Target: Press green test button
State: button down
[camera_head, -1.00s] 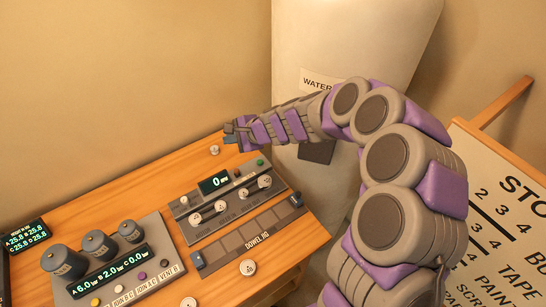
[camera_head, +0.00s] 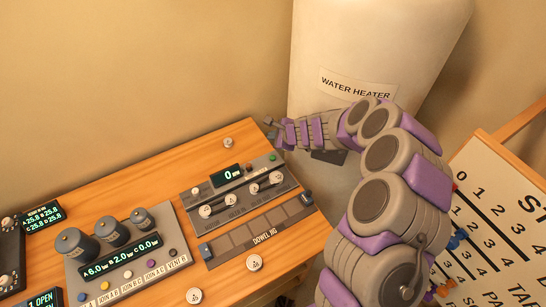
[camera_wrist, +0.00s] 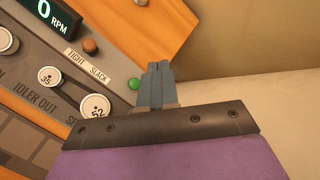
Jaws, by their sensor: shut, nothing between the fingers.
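The green button (camera_head: 272,157) sits at the far right corner of a grey control panel (camera_head: 196,224) with a 0 RPM display. It also shows in the wrist view (camera_wrist: 134,84), just left of my fingers. My gripper (camera_head: 269,122) is shut and empty, behind the green button near the table's back right edge. In the wrist view my gripper (camera_wrist: 158,64) has its fingers together, beside the button and not visibly on it. Height above the table is hard to tell.
Dial knobs (camera_head: 205,211) and a brown button (camera_wrist: 90,45) share the panel. A dowel jig (camera_head: 240,237) lies in front. A panel with several grey cylinders (camera_head: 112,230) stands left. The water heater (camera_head: 370,45) is behind my arm, and a lettered board (camera_head: 500,215) is at right.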

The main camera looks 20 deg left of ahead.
aim_at(274, 159)
notch_tip(274, 159, down, 9)
jog(key=b, duration=0.7)
jog(key=shift+r, duration=0.1)
dwell(1.9)
jog(key=shift+f+b, duration=0.3)
jog(key=shift+b, duration=0.15)
jog(key=shift+f+b, duration=0.4)
jog(key=shift+f, duration=0.05)
dwell(0.5)
jog(key=shift+r, duration=0.1)
jog(key=shift+r+p, duration=0.65)
jog(key=shift+r, duration=0.1)
